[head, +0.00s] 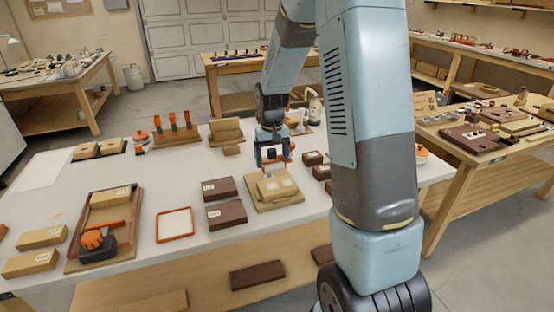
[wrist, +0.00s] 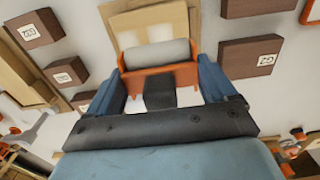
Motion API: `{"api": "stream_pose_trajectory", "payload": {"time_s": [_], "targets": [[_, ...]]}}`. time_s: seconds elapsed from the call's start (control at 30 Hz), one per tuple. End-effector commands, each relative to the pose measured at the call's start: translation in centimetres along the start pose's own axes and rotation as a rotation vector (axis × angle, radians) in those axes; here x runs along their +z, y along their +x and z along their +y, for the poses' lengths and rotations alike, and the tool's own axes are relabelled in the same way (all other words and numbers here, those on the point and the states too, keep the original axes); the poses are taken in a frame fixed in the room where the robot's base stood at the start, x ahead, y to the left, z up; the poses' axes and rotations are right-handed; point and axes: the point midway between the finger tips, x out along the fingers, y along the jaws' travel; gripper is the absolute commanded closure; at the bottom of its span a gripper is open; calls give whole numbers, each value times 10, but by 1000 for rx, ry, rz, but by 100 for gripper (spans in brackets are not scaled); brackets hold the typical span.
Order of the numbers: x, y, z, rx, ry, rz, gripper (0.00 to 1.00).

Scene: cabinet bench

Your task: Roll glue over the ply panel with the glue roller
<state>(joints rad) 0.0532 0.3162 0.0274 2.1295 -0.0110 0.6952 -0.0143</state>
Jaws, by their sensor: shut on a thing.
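My gripper (head: 271,160) is over the bench, just behind the ply panel (head: 278,188). In the wrist view my gripper (wrist: 160,88) is shut on the glue roller (wrist: 156,56), with its blue fingers on either side of the dark handle. The roller has an orange frame and a pale grey cylinder. The ply panel (wrist: 118,22) lies beyond the roller in the wrist view and has paler patches on top. In the head view the panel lies on a larger tan board. I cannot tell whether the cylinder touches the panel.
Dark brown labelled blocks (head: 219,188) lie left of the panel, and smaller ones (head: 313,158) lie to its right. An orange-rimmed tray (head: 161,224) and a wooden tray (head: 72,265) are farther left. A rack with orange-handled tools (head: 176,139) stands behind.

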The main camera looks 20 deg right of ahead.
Motion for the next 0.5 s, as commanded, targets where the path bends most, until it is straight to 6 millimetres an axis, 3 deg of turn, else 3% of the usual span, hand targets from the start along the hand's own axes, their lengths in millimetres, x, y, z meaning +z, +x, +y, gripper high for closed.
{"api": "stream_pose_trajectory", "payload": {"time_s": [0.17, 0.5], "targets": [[0, 6, -5, 0, 2, 0, 40], [0, 36, -4, 0, 2, -1, 40]]}}
